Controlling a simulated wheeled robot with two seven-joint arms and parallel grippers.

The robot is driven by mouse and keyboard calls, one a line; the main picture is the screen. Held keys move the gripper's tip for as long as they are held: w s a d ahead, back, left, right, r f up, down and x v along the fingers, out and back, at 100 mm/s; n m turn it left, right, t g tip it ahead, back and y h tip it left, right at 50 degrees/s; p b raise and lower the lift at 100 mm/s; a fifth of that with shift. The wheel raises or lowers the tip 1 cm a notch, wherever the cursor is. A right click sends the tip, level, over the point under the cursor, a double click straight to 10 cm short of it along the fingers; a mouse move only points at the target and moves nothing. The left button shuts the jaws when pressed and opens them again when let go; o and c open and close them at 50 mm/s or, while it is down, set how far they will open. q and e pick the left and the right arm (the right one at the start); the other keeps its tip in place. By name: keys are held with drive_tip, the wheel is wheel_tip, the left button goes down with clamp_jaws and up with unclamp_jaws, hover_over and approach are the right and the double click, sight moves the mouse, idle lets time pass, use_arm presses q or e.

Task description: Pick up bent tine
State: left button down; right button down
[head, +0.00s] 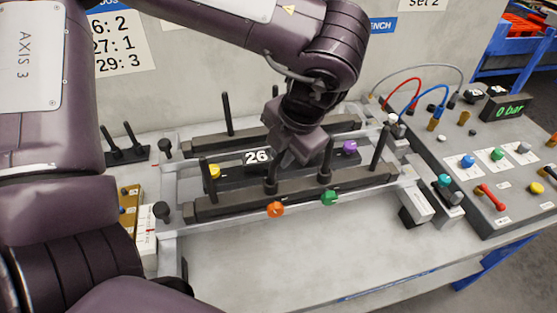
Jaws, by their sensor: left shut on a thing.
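My left gripper (285,158) reaches down over the middle of the clamped fixture and is shut on a dark tine (271,176) at the front bar (300,192). The fingers cover the upper part of this tine, so I cannot tell how far it is bent. Other dark tines stand on the front bar, at its left (206,174), right of the gripper (326,158) and at its right end (380,148). On the rear bar (200,145) a tine (227,114) stands upright at the left, and another (275,92) is partly hidden by my arm. My right gripper is out of view.
Orange (276,209), green (329,197), yellow (214,171) and purple (349,147) knobs sit on the fixture, near a "26" plate (257,157). A rack of dark pins (125,153) stands left. A control panel (490,170) with hoses stands right. The front bench is clear.

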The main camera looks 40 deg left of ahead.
use_arm(q)
drive_tip(key=shift+r, duration=0.1)
drive_tip(key=shift+r, duration=0.25)
wheel_tip(320, 180, up, 19)
drive_tip(key=p, duration=0.3)
drive_tip(key=shift+r, duration=0.15)
